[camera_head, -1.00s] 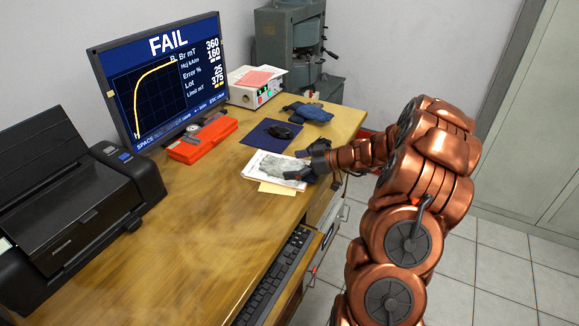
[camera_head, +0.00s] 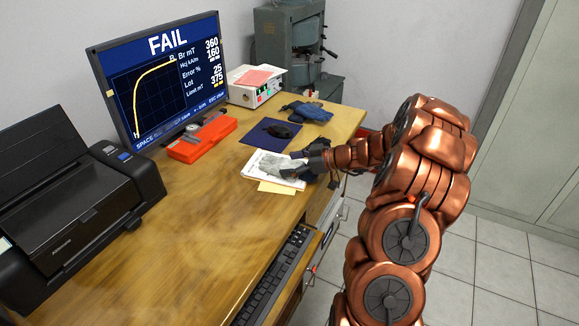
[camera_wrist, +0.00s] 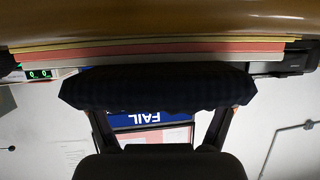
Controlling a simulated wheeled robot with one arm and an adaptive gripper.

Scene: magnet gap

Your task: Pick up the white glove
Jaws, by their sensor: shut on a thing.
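The white glove (camera_head: 271,165), greyish in this light, is at the stack of papers near the desk's right edge. My gripper (camera_head: 293,164) reaches in from the right, with its dark fingers around the glove's right part, and is shut on it. In the wrist view a dark, shaded, textured bulk spans the space between my fingers (camera_wrist: 160,125); it looks like the glove (camera_wrist: 155,88) seen from its shadowed side. I cannot tell whether it is clear of the papers.
The stack of papers (camera_head: 250,174) has a yellow sheet (camera_head: 276,188) below it. Behind are a dark blue mat (camera_head: 262,138) with a mouse (camera_head: 281,131) and blue gloves (camera_head: 308,112). A red case (camera_head: 205,142), monitor (camera_head: 160,80), printer (camera_head: 75,210) and keyboard (camera_head: 275,275) stand around.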

